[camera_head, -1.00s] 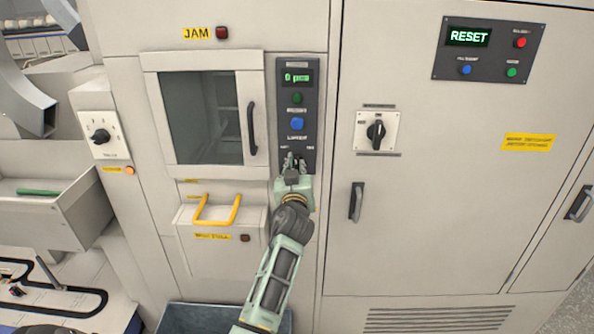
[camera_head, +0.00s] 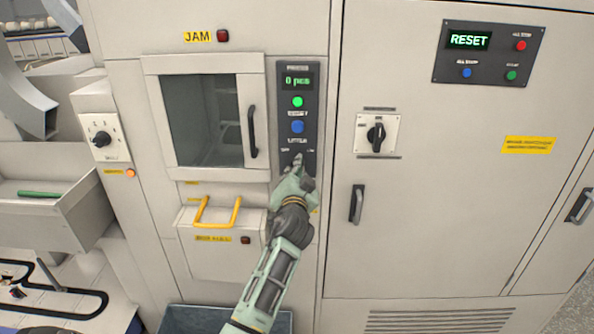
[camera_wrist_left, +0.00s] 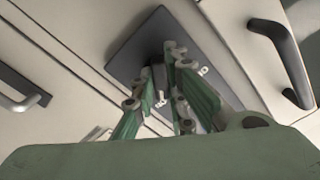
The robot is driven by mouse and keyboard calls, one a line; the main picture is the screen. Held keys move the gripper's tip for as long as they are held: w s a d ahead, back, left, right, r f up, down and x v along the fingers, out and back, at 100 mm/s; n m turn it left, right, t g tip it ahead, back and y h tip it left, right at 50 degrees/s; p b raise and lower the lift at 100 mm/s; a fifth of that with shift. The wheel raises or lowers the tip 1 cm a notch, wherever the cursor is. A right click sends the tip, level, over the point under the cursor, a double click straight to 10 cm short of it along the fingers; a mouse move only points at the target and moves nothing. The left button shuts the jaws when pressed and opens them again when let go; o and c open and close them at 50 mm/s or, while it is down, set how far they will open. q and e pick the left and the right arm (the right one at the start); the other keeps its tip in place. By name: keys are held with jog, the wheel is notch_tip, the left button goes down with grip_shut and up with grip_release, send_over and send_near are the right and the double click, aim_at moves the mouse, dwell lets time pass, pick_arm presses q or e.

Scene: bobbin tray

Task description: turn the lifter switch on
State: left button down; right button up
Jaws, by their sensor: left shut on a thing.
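The lifter switch sits low on the dark control panel (camera_head: 313,80), under the lifter label, and is mostly hidden by my left gripper (camera_head: 297,162) in the head view. In the left wrist view, my left gripper (camera_wrist_left: 170,70) is shut on a small dark knob, the lifter switch (camera_wrist_left: 158,76), on the dark panel (camera_wrist_left: 126,52). The gripper is tilted in the head view. The switch's exact setting cannot be told. My right gripper is not in view.
Above the switch are a blue button (camera_head: 297,127), a lit green button (camera_head: 297,102) and a display (camera_head: 297,81) reading 0 pcs. A windowed door with a black handle (camera_head: 253,132) is just left. A yellow handle (camera_head: 217,212) is lower left. A rotary switch (camera_head: 376,134) is right.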

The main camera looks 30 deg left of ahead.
pick_arm(q)
jog(key=shift+f+m, duration=0.1)
jog(key=shift+m, duration=0.4)
jog(key=c, duration=1.8)
grip_release()
jog(key=shift+o, duration=0.2)
jog(key=shift+s, duration=0.1)
jog(key=v, duration=1.2)
